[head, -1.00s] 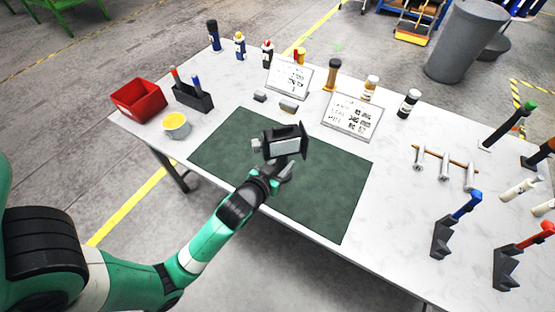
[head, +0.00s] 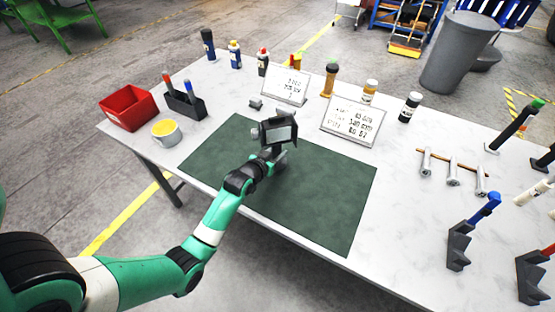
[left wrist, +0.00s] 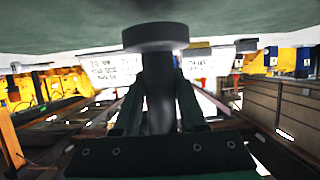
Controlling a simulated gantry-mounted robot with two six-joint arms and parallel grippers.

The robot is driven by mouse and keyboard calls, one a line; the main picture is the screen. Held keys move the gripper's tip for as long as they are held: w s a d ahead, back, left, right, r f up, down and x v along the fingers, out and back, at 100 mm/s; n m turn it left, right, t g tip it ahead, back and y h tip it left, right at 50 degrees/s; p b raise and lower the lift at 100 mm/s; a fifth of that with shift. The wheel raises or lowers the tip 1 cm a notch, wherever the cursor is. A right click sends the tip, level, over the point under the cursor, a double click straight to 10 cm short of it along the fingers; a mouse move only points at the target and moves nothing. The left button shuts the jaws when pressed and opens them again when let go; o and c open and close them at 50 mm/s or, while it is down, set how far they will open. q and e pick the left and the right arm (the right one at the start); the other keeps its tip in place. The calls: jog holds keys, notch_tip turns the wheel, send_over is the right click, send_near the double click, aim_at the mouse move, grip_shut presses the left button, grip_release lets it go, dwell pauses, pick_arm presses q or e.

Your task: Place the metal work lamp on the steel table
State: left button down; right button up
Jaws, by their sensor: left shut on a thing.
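The metal work lamp (head: 281,133) has a dark, boxy head with a pale panel. It is upright over the back part of the dark green mat on the white steel table (head: 222,88). My left gripper (head: 270,163) is shut on its stem; the gripper partly hides the lower lamp. In the left wrist view the dark stem (left wrist: 158,90) stands between the two fingers, with the round base (left wrist: 155,36) close to the green surface. I cannot tell whether the base touches it. My right gripper is not in view.
The green mat (head: 315,205) is otherwise clear. Behind it stand two sign cards (head: 352,120) and several bottles. A red bin (head: 128,107), a pen holder (head: 187,103) and a yellow-topped cup (head: 166,132) are at left. Tools and dark stands (head: 459,245) are at right.

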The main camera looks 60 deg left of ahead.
pick_arm(q)
notch_tip(320, 180, down, 3)
jog(key=shift+r+b, duration=0.2)
jog(key=shift+b, duration=0.2)
jog(key=shift+r, duration=0.15)
jog(key=c, duration=0.9)
grip_release()
jog(key=shift+f, duration=0.3)
jog(key=o, duration=0.4)
jog(key=shift+o, duration=0.2)
